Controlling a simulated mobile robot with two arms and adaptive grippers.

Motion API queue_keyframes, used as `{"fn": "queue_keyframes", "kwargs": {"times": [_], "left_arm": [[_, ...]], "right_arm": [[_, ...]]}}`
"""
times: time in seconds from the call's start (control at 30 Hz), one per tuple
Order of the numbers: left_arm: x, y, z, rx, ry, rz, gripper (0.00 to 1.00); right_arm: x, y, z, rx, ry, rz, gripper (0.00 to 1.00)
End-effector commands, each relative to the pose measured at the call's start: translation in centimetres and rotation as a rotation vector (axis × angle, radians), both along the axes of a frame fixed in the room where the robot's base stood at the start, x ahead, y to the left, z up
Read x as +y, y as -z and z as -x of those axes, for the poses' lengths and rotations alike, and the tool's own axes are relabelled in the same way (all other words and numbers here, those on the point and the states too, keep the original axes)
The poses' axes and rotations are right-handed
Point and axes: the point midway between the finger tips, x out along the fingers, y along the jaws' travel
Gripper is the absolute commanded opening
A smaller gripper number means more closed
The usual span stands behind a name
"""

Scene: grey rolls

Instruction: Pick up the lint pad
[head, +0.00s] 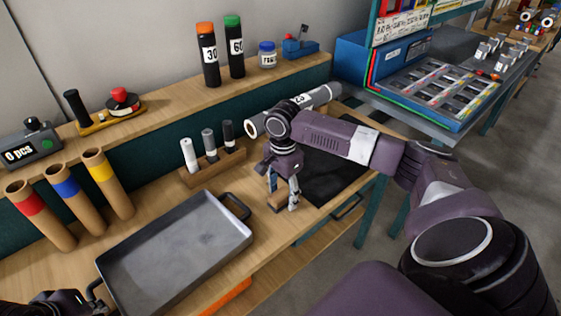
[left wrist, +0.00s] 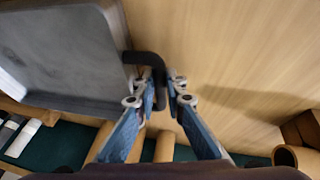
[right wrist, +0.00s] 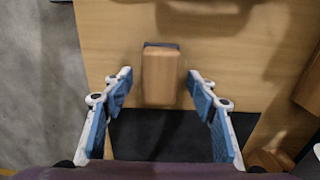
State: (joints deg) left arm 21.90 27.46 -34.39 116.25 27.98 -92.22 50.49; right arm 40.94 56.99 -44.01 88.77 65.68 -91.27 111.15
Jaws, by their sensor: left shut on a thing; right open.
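The lint pad (right wrist: 160,78) looks like a small wooden block with a dark layer at one edge. It lies on the wooden bench, and in the head view it shows low by the right fingers (head: 277,201). My right gripper (head: 282,194) is open and points down over it. In the right wrist view the block sits between the spread fingertips, with a gap on each side. My left gripper (left wrist: 160,86) is shut on a black handle (left wrist: 150,59) of the grey tray (head: 180,249).
A holder with several small rolls (head: 213,166) stands behind the tray. A black mat (head: 335,172) lies right of the lint pad, with a large grey roll (head: 318,97) behind. Cardboard tubes (head: 108,183) stand at left. The bench's front edge is close.

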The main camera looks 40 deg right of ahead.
Motion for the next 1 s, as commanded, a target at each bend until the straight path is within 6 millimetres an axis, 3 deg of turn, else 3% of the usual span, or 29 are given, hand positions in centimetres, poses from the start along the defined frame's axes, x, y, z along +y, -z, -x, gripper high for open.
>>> {"fn": "queue_keyframes", "kwargs": {"times": [0.1, 0.57, 0.8, 1.0], "left_arm": [[0.0, 0.0, 0.0, -0.001, 0.0, 0.001, 0.0], [0.0, -0.1, 0.0, -0.001, 0.0, 0.001, 0.0], [0.0, -0.1, 0.0, -0.001, 0.0, 0.001, 0.0], [0.0, -0.1, 0.0, -0.001, 0.0, 0.001, 0.0]], "right_arm": [[0.0, 0.0, 0.0, 0.0, 0.0, 0.0, 0.53], [0.0, -0.1, 0.0, -0.001, 0.0, 0.0, 0.04], [0.0, -0.6, -0.1, -0.002, 0.0, 0.0, 0.03], [0.0, -3.9, -0.2, -0.005, 0.001, 0.001, 0.03]]}}
